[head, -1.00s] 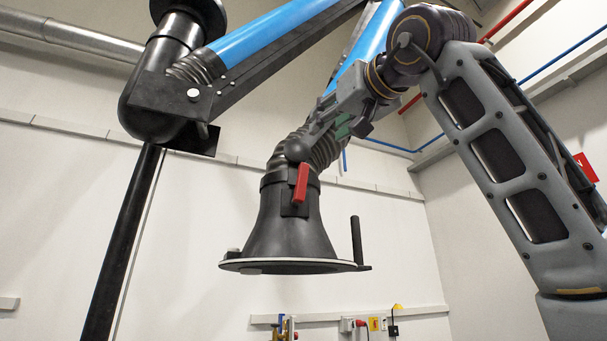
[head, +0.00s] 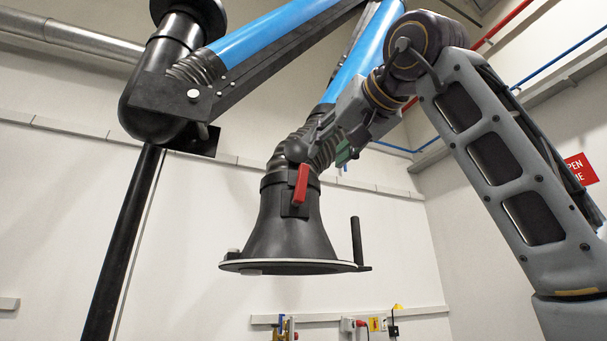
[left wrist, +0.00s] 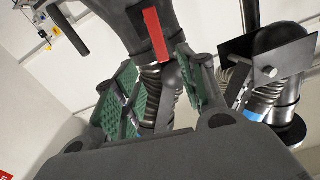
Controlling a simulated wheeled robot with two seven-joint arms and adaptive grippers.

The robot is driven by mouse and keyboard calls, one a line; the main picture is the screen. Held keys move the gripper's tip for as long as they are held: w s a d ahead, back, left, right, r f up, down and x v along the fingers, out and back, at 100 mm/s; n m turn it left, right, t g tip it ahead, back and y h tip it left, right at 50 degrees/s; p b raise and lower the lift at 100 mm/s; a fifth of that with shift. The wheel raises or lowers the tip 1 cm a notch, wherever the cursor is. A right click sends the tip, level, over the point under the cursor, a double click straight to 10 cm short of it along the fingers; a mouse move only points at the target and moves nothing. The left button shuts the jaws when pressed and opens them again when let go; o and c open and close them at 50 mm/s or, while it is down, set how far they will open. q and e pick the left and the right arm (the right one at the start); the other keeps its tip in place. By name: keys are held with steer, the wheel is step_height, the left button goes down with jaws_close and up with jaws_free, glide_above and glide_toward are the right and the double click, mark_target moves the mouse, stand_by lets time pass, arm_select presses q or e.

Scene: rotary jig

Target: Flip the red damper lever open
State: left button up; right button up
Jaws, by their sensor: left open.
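The red damper lever (head: 301,184) hangs down, slightly tilted, on the front of the black extraction hood (head: 290,225). It also shows in the left wrist view (left wrist: 156,37), just beyond the fingers. My left gripper (head: 335,142) is beside the ribbed hose above the hood, up and right of the lever. In the left wrist view its green-padded fingers (left wrist: 158,80) are spread open, with the ribbed hose showing between them and the lever apart from them. Whether a finger touches the hose, I cannot tell. My right gripper is not in view.
A blue extraction arm (head: 270,32) runs above the hood. A black post (head: 127,235) stands at the left. An upright black handle (head: 356,240) rises from the hood's rim at the right. Wall items (head: 375,324) sit low behind. Room in front of the hood is clear.

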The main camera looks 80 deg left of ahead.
mark_target(305, 173)
arm_select(q)
steer(key=p+x, duration=0.2)
steer(key=x, duration=1.1)
steer(key=shift+p, duration=0.35)
jaws_close()
